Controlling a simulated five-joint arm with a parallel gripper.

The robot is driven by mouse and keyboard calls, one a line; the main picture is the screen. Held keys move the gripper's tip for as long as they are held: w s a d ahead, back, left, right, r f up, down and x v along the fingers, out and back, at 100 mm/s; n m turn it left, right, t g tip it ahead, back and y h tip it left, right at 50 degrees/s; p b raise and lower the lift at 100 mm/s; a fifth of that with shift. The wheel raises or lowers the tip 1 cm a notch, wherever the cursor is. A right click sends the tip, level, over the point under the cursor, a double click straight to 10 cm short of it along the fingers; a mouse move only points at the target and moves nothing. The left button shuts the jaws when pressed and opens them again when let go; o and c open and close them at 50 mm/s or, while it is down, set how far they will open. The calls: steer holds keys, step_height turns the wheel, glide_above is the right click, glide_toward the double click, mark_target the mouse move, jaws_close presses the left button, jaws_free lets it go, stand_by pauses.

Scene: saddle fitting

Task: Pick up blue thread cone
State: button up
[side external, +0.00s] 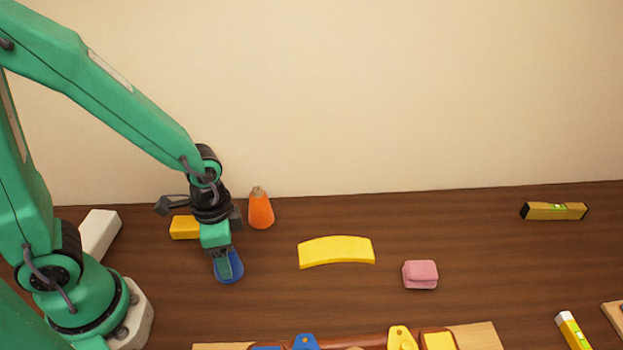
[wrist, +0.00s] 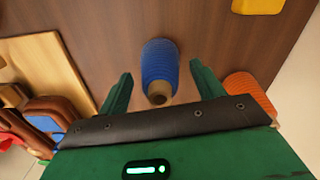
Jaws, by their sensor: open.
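The blue thread cone (wrist: 159,65) is ribbed, with a brown tip, and stands on the wooden table in the wrist view. It lies between the two green fingers of my gripper (wrist: 160,76), with visible gaps on both sides in that view. In the side view, my gripper (side external: 227,262) points down over the blue cone (side external: 229,279), and its fingers hide much of the cone. My gripper is open and not closed on anything. I cannot tell the exact height of the fingertips around the cone.
An orange cone (side external: 261,211) stands close behind my gripper. A yellow block (side external: 185,227) is partly behind my wrist. A curved yellow piece (side external: 336,252) and a pink block (side external: 420,274) lie to the right. A wooden board (side external: 480,337) with several parts is at the front.

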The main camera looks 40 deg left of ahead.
steer(key=c, duration=1.1)
steer(key=shift+r, duration=0.2)
steer(key=shift+r, duration=1.85)
steer(key=s+d+r, duration=0.2)
steer(key=s, duration=0.1)
steer(key=s+d+r, duration=0.2)
steer(key=d, duration=0.1)
steer(key=s+d+r, duration=0.2)
steer(key=s+r, duration=0.1)
steer(key=shift+s+d, duration=0.35)
steer(key=shift+d, duration=0.05)
